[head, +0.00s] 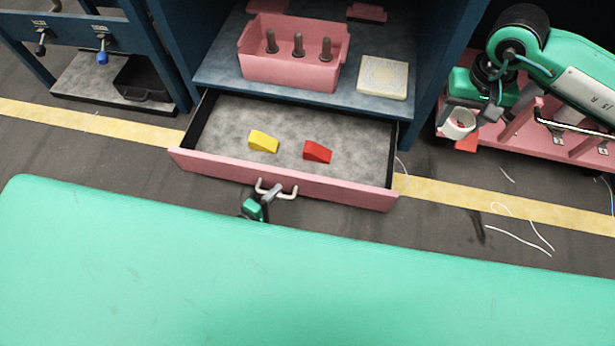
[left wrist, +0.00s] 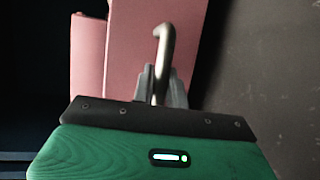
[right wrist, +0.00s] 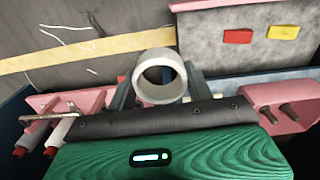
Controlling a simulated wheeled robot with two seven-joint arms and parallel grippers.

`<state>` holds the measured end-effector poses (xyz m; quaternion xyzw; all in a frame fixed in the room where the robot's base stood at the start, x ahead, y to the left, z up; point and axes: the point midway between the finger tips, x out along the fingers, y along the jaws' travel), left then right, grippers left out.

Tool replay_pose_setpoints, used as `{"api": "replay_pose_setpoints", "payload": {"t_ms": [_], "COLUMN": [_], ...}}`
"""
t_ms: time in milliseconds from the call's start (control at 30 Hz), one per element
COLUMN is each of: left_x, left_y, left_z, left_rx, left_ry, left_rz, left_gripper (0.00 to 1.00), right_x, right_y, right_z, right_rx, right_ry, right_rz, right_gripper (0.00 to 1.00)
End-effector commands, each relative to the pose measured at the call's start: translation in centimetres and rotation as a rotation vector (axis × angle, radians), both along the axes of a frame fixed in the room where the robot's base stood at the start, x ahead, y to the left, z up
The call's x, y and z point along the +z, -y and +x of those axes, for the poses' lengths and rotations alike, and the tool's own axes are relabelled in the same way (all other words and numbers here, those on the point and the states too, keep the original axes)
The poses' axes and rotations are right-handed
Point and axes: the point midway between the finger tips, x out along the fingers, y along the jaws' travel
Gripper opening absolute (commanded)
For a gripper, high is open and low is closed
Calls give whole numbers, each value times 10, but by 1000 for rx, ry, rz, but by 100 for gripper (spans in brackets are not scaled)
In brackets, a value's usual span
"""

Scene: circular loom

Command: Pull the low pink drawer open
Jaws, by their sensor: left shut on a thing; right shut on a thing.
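The low pink drawer (head: 340,186) stands pulled out from the dark blue cabinet, its grey inside showing. A yellow block (head: 263,141) and a red block (head: 317,151) lie in it. My left gripper (head: 272,194) is shut on the drawer's pale bar handle (head: 289,194). The left wrist view shows the handle (left wrist: 164,45) between the fingers, with the pink front (left wrist: 145,40) beyond. My right gripper (head: 462,112) is shut on a white ring-like cylinder (right wrist: 160,76), held off to the right of the drawer.
A pink box with several dark pegs (head: 290,68) and a cream square block (head: 384,77) sit on the shelf above. A pink rack (head: 545,150) is at the right. My green body covers the foreground. White thread scraps (head: 520,230) lie on the floor.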

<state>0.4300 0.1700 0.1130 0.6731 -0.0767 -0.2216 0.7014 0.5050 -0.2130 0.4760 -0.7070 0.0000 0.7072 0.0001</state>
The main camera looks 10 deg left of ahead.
Motion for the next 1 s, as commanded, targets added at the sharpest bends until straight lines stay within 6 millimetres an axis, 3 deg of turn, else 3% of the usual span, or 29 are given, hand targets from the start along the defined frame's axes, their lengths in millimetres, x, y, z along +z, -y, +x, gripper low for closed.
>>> {"api": "replay_pose_setpoints", "payload": {"t_ms": [467, 500, 600, 867, 1000], "left_x": [0, 0, 0, 0, 10], "left_y": [-1, -1, -1, 0, 0], "left_z": [-5, -5, -5, -5, -5], "left_rx": [1, 1, 1, 0, 0], "left_ry": [0, 0, 0, 0, 0], "left_rz": [1, 1, 1, 0, 0], "left_gripper": [0, 20, 36, 36, 36], "right_x": [1, 1, 2, 2, 9], "right_y": [0, 0, 0, 0, 0], "right_z": [0, 0, 0, 0, 0], "right_rx": [0, 0, 0, 0, 0], "right_ry": [0, 0, 0, 0, 0], "right_rz": [0, 0, 0, 0, 0], "right_gripper": [24, 24, 24, 24, 24]}}
